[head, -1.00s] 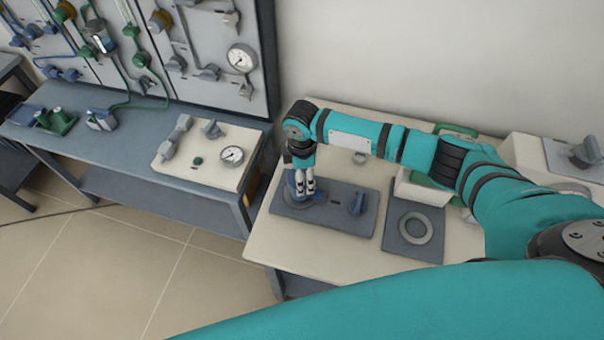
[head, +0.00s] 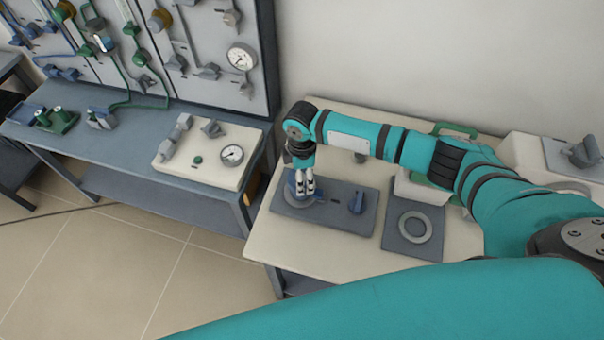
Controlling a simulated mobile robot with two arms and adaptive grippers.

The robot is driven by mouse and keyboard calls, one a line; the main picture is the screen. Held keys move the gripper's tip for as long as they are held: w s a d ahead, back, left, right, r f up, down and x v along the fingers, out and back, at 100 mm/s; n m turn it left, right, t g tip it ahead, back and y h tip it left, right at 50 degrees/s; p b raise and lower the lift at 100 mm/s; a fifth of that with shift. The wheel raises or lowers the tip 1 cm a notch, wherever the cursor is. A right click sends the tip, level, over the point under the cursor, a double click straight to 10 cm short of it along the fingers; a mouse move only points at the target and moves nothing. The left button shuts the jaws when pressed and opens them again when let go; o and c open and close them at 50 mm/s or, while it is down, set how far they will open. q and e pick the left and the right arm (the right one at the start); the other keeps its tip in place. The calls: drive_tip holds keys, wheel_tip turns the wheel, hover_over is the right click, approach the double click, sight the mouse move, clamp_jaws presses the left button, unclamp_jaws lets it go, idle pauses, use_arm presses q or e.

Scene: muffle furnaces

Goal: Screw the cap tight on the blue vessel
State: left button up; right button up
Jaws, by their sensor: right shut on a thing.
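My right gripper (head: 304,190) points down over the left part of a dark grey plate (head: 335,213) on the cream table. It is shut on a small blue thing (head: 291,186), mostly hidden behind the fingers; I cannot tell the cap from the vessel there. A round grey base (head: 303,202) shows under the fingertips. My left gripper is not in view.
A second dark plate with a pale ring (head: 413,227) lies to the right. A white box with a green handle (head: 455,131) stands behind, partly hidden by my arm. A blue-grey bench (head: 115,150) with a gauge panel (head: 205,155) is at the left. Floor is clear in front.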

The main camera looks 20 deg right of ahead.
drive_tip(key=shift+f, duration=0.1)
idle(0.3)
drive_tip(key=o, duration=1.4)
drive_tip(key=shift+o, duration=0.2)
wheel_tip(320, 180, up, 12)
